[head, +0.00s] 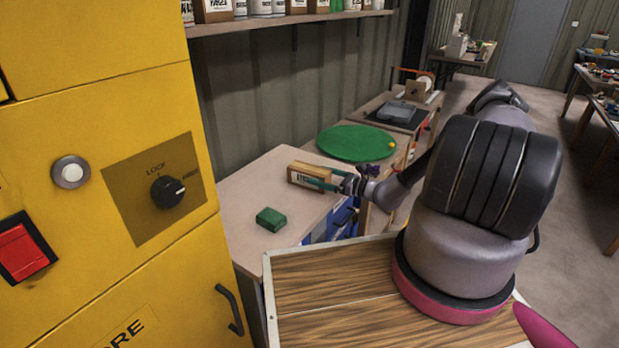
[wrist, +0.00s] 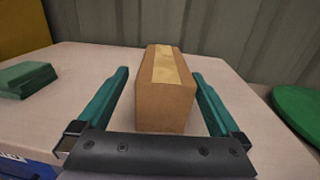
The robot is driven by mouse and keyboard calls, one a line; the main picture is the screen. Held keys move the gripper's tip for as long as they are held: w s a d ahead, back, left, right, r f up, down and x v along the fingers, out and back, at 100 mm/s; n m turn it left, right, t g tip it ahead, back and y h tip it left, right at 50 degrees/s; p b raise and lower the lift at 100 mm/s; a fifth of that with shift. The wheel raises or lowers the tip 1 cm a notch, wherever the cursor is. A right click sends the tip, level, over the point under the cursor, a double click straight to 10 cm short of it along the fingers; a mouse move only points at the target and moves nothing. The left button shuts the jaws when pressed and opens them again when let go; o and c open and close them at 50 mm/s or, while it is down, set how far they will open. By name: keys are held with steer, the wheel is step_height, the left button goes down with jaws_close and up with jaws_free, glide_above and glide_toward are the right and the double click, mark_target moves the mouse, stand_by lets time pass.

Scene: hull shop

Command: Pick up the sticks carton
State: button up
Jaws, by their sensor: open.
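The sticks carton is a brown cardboard box (head: 303,181) with dark lettering on its side and a tan strip along its top. It lies on the pale table, and in the wrist view the carton (wrist: 166,88) sits between my two fingers. My gripper (head: 325,178) has green fingers. In the wrist view my gripper (wrist: 163,75) is open, with one finger on each side of the carton and a visible gap on both sides. The carton's lower near edge is close to the gripper's dark palm.
A small green block (head: 271,219) lies on the table (head: 250,190) at the front left. A round green mat (head: 356,143) with a small yellow thing is behind. A yellow cabinet (head: 110,180) stands at left. A corrugated wall (head: 290,90) runs behind the table.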

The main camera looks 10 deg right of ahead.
mark_target(309, 172)
steer(key=x, duration=0.5)
steer(key=shift+w+f, duration=0.2)
steer(key=shift+w, duration=0.15)
steer(key=c, duration=1.6)
